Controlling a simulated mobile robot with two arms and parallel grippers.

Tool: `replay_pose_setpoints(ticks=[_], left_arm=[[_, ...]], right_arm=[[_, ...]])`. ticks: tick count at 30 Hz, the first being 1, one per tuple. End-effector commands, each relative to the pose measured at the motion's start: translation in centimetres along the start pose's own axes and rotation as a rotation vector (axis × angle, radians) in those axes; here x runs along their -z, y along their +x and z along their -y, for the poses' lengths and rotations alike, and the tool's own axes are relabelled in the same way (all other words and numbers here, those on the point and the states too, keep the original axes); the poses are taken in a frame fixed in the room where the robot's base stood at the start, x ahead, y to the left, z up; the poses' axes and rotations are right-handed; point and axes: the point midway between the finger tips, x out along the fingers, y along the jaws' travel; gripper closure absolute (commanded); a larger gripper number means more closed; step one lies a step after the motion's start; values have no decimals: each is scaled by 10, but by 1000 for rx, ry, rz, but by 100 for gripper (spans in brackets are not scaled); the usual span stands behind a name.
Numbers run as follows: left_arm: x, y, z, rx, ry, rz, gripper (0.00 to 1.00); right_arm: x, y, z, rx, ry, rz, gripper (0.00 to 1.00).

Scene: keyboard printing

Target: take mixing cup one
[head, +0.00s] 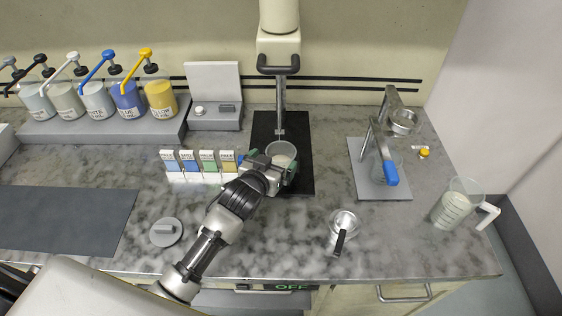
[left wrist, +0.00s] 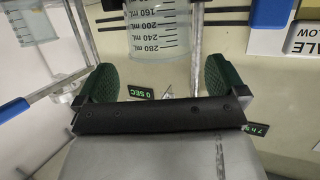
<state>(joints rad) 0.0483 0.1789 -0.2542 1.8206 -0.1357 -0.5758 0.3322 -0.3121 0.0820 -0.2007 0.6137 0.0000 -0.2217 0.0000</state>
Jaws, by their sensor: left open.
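A clear mixing cup (head: 281,152) with pale contents stands on the black plate under the mixer. In the left wrist view the open gripper (left wrist: 160,82) has one pad on each side, with the cup ahead in line with the gap. I see no contact. My right gripper is in neither view.
The mixer's stirring rod (head: 280,105) hangs over the cup. Labelled cards (head: 208,161) stand close left of my gripper. A stand with a blue handle (head: 390,172), a small bowl (head: 343,222) and a measuring jug (head: 456,205) are to the right. A round lid (head: 166,232) lies left.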

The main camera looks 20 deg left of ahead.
Motion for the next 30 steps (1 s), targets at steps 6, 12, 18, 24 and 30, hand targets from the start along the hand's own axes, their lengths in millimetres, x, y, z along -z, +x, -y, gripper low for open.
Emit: replay_pose_setpoints(ticks=[6, 12, 18, 24, 30], left_arm=[[5, 28, 1, 0, 1, 1, 0], [2, 47, 1, 0, 1, 1, 0], [1, 48, 1, 0, 0, 1, 0], [1, 48, 1, 0, 0, 1, 23], [2, 48, 1, 0, 0, 0, 40]], right_arm=[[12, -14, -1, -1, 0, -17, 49], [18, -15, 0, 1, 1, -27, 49], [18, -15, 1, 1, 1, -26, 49], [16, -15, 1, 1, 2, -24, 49], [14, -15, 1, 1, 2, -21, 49]])
